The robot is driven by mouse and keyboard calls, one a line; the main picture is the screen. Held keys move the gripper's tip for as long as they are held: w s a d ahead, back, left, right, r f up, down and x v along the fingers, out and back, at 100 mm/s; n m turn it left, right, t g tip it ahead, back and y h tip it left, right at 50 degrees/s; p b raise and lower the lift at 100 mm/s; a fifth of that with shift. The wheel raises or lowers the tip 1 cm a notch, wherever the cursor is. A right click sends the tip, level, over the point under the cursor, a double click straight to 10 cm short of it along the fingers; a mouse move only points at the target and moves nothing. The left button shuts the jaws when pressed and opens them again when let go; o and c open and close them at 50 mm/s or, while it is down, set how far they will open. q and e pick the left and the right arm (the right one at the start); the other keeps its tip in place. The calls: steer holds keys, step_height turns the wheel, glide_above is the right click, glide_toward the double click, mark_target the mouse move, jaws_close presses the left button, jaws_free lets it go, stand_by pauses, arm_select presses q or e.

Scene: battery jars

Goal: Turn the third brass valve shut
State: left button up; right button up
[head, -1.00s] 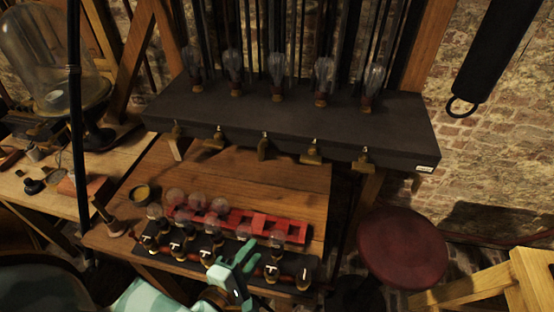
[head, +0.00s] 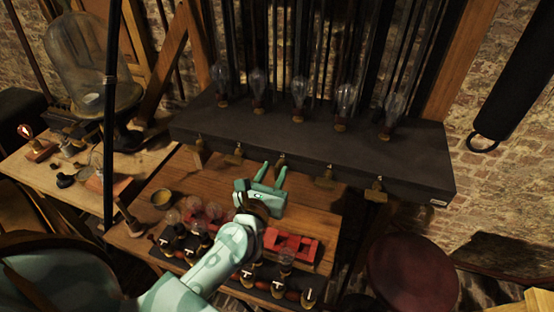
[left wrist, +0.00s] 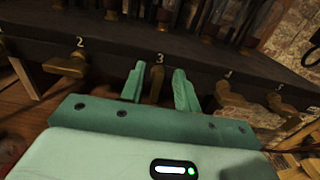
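The third brass valve (left wrist: 157,84) hangs below the number 3 on the front of the dark shelf (left wrist: 110,48). Its handle points down. In the head view the valve (head: 281,159) shows just beyond the fingertips. My left gripper (head: 274,173) is open in front of it. In the left wrist view my left gripper (left wrist: 159,71) has one finger on each side of the valve; I cannot tell whether either touches it. The second valve (left wrist: 66,66) has its handle turned sideways to the left. My right gripper is not in view.
Several glass bulbs stand on the shelf (head: 320,135). Below is a wooden table (head: 180,183) with a red rack (head: 292,247) and knobbed pieces. The fourth valve (head: 325,175) and fifth valve (head: 375,190) are to the right. A red stool (head: 415,275) stands at lower right.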

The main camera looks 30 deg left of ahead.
mark_target(276, 168)
arm_select(q)
steer(key=x, duration=0.3)
steer(key=shift+w, duration=0.2)
jaws_close()
